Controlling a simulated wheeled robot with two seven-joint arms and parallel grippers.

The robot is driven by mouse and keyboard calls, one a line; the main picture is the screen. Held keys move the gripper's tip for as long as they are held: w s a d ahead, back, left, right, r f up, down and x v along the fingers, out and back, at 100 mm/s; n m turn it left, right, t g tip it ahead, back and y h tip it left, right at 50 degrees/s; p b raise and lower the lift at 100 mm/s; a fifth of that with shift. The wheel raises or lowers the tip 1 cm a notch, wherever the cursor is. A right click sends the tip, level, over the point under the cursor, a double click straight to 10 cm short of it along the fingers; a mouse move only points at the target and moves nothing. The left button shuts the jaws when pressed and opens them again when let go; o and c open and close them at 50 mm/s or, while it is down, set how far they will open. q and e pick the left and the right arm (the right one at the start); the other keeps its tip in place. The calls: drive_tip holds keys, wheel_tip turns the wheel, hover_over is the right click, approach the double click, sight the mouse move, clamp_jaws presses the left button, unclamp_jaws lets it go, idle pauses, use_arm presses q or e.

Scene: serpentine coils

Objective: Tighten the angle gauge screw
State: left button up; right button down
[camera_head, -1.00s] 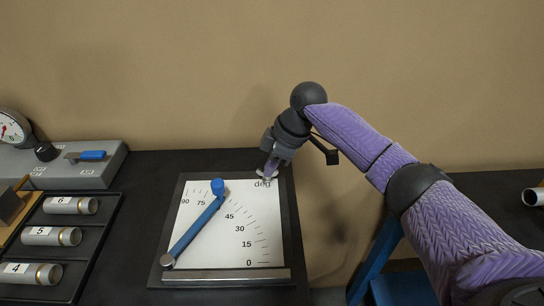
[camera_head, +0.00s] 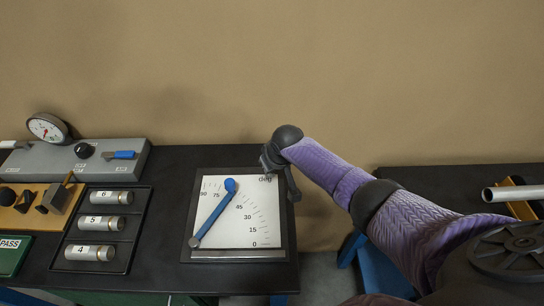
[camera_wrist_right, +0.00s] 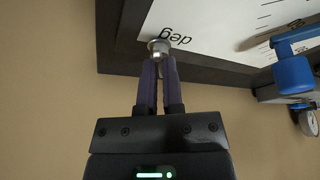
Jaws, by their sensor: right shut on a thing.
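The angle gauge (camera_head: 212,228) is a white dial plate in a dark frame, marked in degrees. Its blue arm (camera_head: 213,214) slants up to the right from a pivot at the lower left, with its blue knob near the 60-75 part of the scale. The gauge screw (camera_wrist_right: 159,46), a small silver head, sits on the plate beside the "deg" lettering. My right gripper (camera_wrist_right: 160,64) is shut on the screw, its purple fingertips at the head. In the head view the fingers are hidden behind my wrist at the plate's upper right corner. My left gripper is not in view.
Left of the gauge, a black rack (camera_head: 129,252) holds grey numbered cylinders, with a grey box (camera_head: 50,158) carrying a dial and a blue-handled lever behind. A green PASS pad (camera_head: 14,262) lies far left. A gap separates this table from the right one, where a metal tube (camera_head: 512,194) lies.

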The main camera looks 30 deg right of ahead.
drive_tip(key=m, duration=0.1)
drive_tip(key=m+h+p, duration=0.1)
drive_tip(key=shift+w+a+r+m+p, duration=0.1)
drive_tip(key=shift+a+r+m+p, duration=0.1)
drive_tip(key=shift+m+p, duration=0.15)
drive_tip(key=shift+m+h, duration=0.4)
drive_tip(key=shift+m, duration=0.55)
drive_tip(key=shift+w+m+h, duration=0.15)
drive_tip(key=shift+m+h, duration=0.15)
drive_tip(key=shift+m, duration=0.5)
drive_tip(key=m+g+h, duration=0.1)
drive_tip(key=m, duration=0.2)
drive_tip(key=shift+a, duration=0.1)
drive_tip(key=shift+w+m+b, duration=0.1)
drive_tip(key=shift+m+b, duration=0.35)
drive_tip(key=shift+m, duration=0.25)
drive_tip(key=shift+h, duration=0.3)
drive_tip(key=c, duration=0.8)
unclamp_jaws()
drive_tip(key=shift+g, duration=0.3)
drive_tip(key=shift+o, duration=0.2)
